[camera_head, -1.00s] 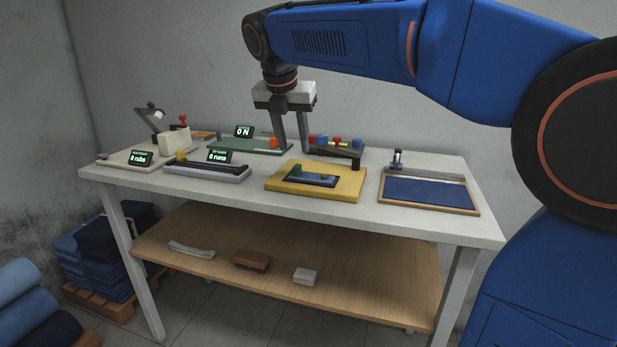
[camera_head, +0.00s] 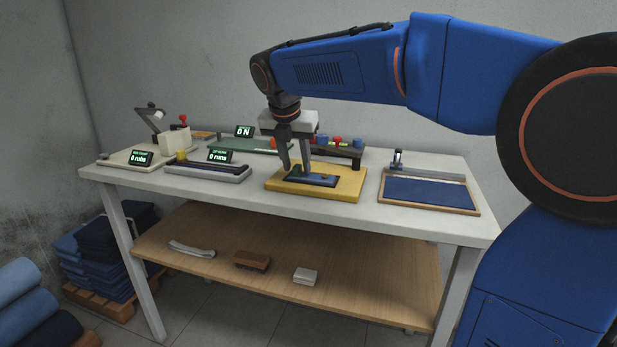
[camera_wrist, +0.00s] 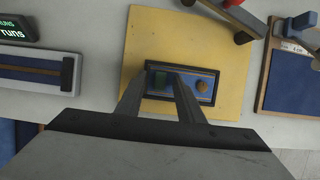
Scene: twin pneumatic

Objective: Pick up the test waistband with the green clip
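The test waistband (camera_head: 314,181) is a small blue strip in a dark frame on a yellow board (camera_head: 349,192). The wrist view shows the strip (camera_wrist: 212,77) with an orange-brown round piece (camera_wrist: 204,87) at its right end. The green clip (camera_wrist: 161,82) is at the strip's left end. My gripper (camera_head: 296,171) is low over the yellow board. Its two fingers are apart, one on each side of the green clip in the wrist view. I cannot tell whether the fingers touch the clip. In the head view the fingers partly hide the clip.
A grey tray with a dark bar (camera_head: 208,174) stands left of the yellow board. A wood-framed blue panel (camera_head: 430,191) lies to the right. A block with red and blue knobs (camera_head: 345,148) and a green fixture (camera_head: 240,145) stand behind. White table (camera_head: 225,192) shows between them.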

